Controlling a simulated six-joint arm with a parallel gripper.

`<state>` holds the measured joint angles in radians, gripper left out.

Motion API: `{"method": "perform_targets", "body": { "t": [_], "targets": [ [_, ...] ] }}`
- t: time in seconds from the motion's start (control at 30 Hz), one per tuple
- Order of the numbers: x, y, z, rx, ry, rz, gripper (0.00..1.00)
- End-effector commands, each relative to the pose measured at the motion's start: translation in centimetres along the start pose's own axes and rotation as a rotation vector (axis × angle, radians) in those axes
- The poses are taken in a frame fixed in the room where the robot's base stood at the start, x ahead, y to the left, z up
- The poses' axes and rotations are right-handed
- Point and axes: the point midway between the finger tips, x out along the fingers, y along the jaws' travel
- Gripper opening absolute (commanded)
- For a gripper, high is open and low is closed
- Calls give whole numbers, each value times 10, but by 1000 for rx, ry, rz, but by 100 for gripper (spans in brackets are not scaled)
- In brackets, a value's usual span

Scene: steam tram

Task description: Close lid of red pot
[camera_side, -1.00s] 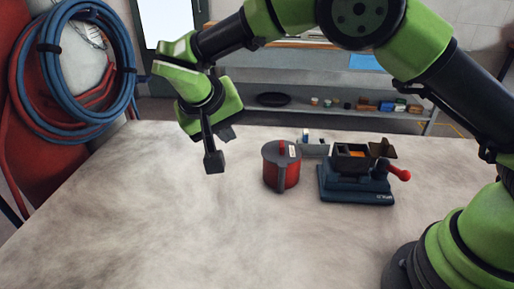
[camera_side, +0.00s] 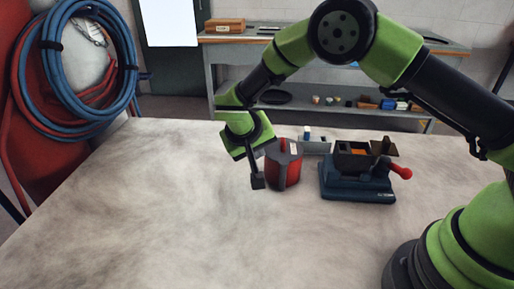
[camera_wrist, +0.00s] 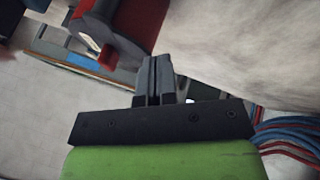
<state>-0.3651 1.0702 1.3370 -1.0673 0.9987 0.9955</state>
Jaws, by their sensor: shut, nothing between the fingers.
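The red pot (camera_side: 291,176) stands on the table near the middle in the side view. Its grey top (camera_side: 272,151) carries a red grip and a pale label, and a dark band runs down its left side. I cannot tell whether the lid is fully shut. My gripper (camera_side: 257,181) points down just left of the pot, low near the table; contact with the pot is unclear. In the wrist view the pot (camera_wrist: 147,18) shows partly at the top, beyond my gripper (camera_wrist: 153,66), whose fingers are together and empty.
A dark blue device (camera_side: 357,185) with a red-knobbed lever stands close to the pot's right. A small grey tray (camera_side: 316,147) sits behind. The table (camera_side: 150,215) is clear at left and front. Blue and red hoses (camera_side: 65,130) hang at far left.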

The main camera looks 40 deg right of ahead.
Motion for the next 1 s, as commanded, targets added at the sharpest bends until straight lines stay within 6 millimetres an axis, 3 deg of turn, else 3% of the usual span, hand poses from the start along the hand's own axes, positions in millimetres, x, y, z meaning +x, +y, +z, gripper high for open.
{"method": "perform_targets", "body": {
  "t": [0.57, 0.87, 1.0],
  "targets": [
    [9, 12, -2, 82, -39, 37, 0],
    [8, 10, -1, 78, -39, 37, 0],
    [0, -1, -4, 77, -34, 35, 0]
  ]
}}
